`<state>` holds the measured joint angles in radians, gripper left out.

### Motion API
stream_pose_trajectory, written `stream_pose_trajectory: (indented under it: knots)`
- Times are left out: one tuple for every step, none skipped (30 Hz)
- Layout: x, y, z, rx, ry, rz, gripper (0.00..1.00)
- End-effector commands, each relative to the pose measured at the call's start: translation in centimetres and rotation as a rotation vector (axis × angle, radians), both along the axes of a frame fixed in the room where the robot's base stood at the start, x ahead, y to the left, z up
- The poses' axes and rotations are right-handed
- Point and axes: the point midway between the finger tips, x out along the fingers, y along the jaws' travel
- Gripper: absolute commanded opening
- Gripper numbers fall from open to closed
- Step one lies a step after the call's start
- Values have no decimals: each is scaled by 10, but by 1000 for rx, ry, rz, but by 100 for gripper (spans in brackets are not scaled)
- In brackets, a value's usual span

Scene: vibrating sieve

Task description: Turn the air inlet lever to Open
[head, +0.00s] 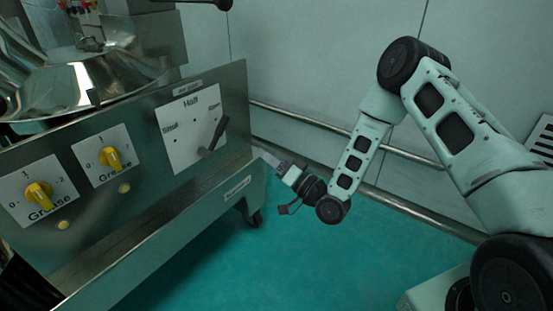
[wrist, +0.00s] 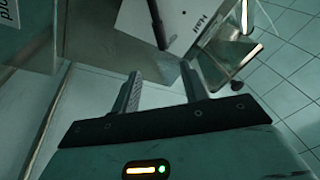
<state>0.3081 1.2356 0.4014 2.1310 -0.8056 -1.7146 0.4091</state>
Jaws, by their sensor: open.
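The air inlet lever (head: 215,137) is a dark handle on a white label plate (head: 180,143) at the right end of the steel panel. Its handle slants up and to the right, below the right-hand label. "Half" reads at the top of the plate; the side labels are too small to read surely. In the wrist view the lever (wrist: 157,22) shows at the top, ahead of the fingers. My gripper (head: 264,156) is open and empty, to the right of the panel and a little lower than the lever. In the wrist view my gripper (wrist: 161,72) has its fingers apart, not touching the lever.
Two yellow Grease knobs (head: 38,195) (head: 111,157) sit on the panel's left. A steel ledge (head: 150,225) juts out below the panel. A shiny steel bowl (head: 85,85) stands above. Wall pipes (head: 300,117) run behind my arm. The green floor (head: 270,255) in front is clear.

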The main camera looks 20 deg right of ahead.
Motion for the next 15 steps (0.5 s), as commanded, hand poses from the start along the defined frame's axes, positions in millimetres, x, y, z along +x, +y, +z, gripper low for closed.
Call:
stream_pose_trajectory:
  knots:
    - [-6, -5, -1, -1, 2, -1, 44]
    - [-9, -7, -3, -1, 1, -2, 44]
    - [-12, -9, -4, -2, 2, -2, 44]
    - [-15, -10, -5, -1, 2, -1, 44]
    - [-16, -11, -6, -1, 1, 0, 44]
    - [-18, -12, -6, -1, 0, 1, 44]
    - [-19, -13, -6, 0, 0, 0, 44]
    - [-20, -14, -7, -1, -1, 0, 44]
    - [-20, -14, -7, -1, -1, 0, 44]
    - [-21, -14, -7, -1, -1, 0, 44]
    - [-21, -14, -7, -1, -2, 0, 44]
    - [-21, -14, -7, -1, -2, 0, 44]
    - [-21, -14, -7, -1, -2, 0, 44]
    - [-21, -14, -7, -1, -2, 0, 44]
    - [-21, -14, -7, -1, -2, 0, 44]
